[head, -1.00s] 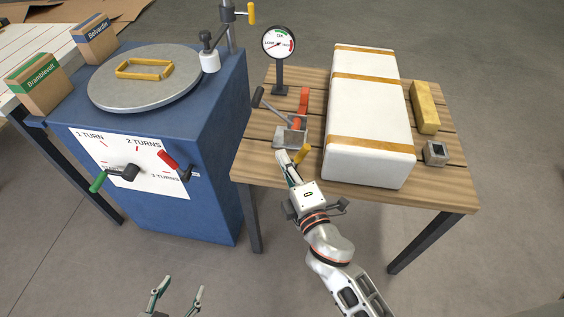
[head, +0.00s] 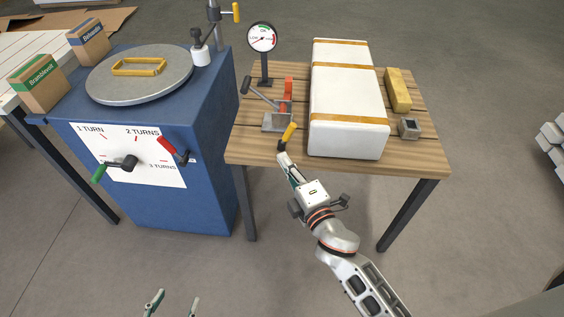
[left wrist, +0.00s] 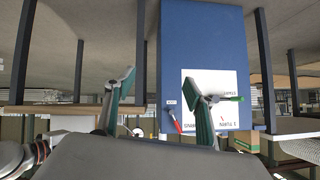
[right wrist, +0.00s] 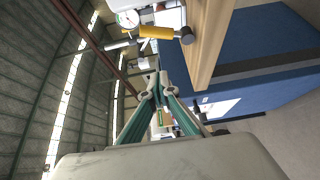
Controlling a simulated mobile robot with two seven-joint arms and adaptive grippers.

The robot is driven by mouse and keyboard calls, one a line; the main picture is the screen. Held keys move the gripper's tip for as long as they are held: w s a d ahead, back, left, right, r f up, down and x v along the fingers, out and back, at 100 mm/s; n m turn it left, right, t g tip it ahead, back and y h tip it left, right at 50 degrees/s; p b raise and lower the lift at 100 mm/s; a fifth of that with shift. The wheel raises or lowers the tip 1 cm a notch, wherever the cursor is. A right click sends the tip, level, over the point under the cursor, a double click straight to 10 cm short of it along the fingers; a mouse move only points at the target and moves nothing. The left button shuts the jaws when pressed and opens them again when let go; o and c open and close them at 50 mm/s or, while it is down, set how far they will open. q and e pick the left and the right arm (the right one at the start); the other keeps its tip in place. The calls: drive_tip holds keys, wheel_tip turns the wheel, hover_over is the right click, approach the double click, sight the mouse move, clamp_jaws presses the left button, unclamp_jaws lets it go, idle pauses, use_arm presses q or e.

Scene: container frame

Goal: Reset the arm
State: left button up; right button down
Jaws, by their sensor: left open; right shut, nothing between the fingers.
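My right gripper (head: 284,160) is shut and empty at the front edge of the wooden table, with its arm reaching up from the bottom of the head view. It sits just in front of a yellow handle (head: 290,131), which belongs to the grey metal device on the table. In the right wrist view the shut fingertips (right wrist: 157,88) are apart from the yellow handle (right wrist: 156,32). My left gripper (head: 172,303) is open and empty at the bottom of the head view. In the left wrist view its fingers (left wrist: 160,95) are spread, facing the blue cabinet (left wrist: 202,40).
The wooden table (head: 245,148) carries a white strapped box (head: 345,100), a gauge (head: 262,38), a yellow bar (head: 397,90) and a small grey block (head: 408,128). The blue cabinet (head: 205,205) has red and green-handled cranks on its front. Open floor lies right of the table.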

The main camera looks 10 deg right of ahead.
use_arm(q)
drive_tip(key=shift+s+a, duration=0.1)
drive_tip(key=shift+s, duration=0.15)
use_arm(e)
drive_tip(key=shift+s, duration=0.15)
use_arm(q)
drive_tip(key=shift+n, duration=0.3)
drive_tip(key=r+p, duration=0.1)
drive_tip(key=p, duration=0.1)
drive_tip(key=d+r+p, duration=0.1)
drive_tip(key=r+p, duration=0.1)
drive_tip(key=p, duration=0.1)
drive_tip(key=s+r+p, duration=0.1)
drive_tip(key=r+p, duration=0.1)
drive_tip(key=p, duration=0.1)
drive_tip(key=shift+d, duration=0.15)
use_arm(e)
drive_tip(key=s+d+f+m+g, duration=0.2)
drive_tip(key=s+d+f+m, duration=0.1)
drive_tip(key=s, duration=0.5)
drive_tip(key=s+d+f+m+g+h, duration=0.1)
drive_tip(key=s+d+f+m+g, duration=0.1)
drive_tip(key=s+m, duration=0.6)
drive_tip(key=s+d+f+m+g, duration=0.2)
drive_tip(key=s+d+f+m, duration=0.2)
drive_tip(key=s, duration=0.6)
wheel_tip(320, 180, down, 3)
drive_tip(key=shift+r+m+g+h, duration=0.15)
drive_tip(key=shift+m+g+h, duration=0.25)
drive_tip(key=shift+m, duration=0.3)
